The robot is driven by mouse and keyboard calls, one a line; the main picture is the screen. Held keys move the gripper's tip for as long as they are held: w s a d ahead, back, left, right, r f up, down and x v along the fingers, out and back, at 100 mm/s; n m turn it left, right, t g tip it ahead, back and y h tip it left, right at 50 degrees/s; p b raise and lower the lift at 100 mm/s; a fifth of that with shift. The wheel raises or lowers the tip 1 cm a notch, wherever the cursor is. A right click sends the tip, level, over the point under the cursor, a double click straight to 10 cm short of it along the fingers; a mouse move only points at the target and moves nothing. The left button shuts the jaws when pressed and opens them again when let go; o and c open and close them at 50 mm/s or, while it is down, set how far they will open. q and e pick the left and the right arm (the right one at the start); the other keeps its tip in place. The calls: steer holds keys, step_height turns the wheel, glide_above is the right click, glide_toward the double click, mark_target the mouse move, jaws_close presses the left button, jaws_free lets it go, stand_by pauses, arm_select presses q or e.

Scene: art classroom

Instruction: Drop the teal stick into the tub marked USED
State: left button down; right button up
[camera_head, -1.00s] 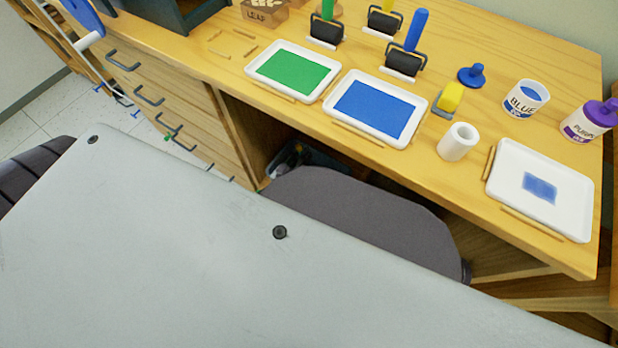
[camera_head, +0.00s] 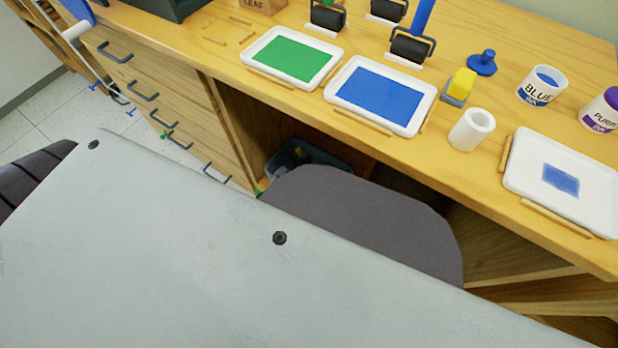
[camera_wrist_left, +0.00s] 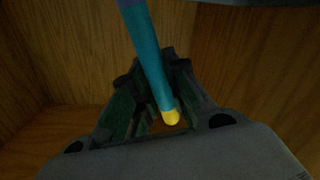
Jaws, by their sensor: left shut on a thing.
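The teal stick (camera_wrist_left: 146,50) has a yellow lower end and a violet-tinted upper part. It shows only in the left wrist view, slightly tilted, and its top runs out of the picture. My left gripper (camera_wrist_left: 160,112) is shut on it near the yellow end. I cannot make out my left gripper in the head view, and my right gripper is in neither view. A dark grey-teal tub (camera_head: 318,153) stands in the opening under the desk, partly hidden. I can read no USED label on it.
The wooden desk (camera_head: 215,62) holds a green tray (camera_head: 290,57), a blue tray (camera_head: 380,94), a white tray (camera_head: 600,205), ink rollers and paint pots. Wood panels (camera_wrist_left: 250,65) surround the gripper in the wrist view. Drawer handles (camera_head: 143,91) stick out at left.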

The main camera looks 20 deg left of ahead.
arm_select(q)
steer(key=shift+f, duration=0.1)
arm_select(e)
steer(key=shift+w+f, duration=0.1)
arm_select(q)
steer(key=c, duration=1.4)
jaws_free()
steer(key=shift+c, duration=0.2)
steer(key=shift+o, duration=0.6)
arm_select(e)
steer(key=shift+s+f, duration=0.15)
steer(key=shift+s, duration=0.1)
arm_select(q)
steer(key=shift+s, duration=0.15)
steer(key=s+a, duration=0.1)
steer(key=s, duration=1)
steer(key=shift+s, duration=0.35)
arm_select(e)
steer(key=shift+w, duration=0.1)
arm_select(q)
steer(key=shift+a, duration=0.1)
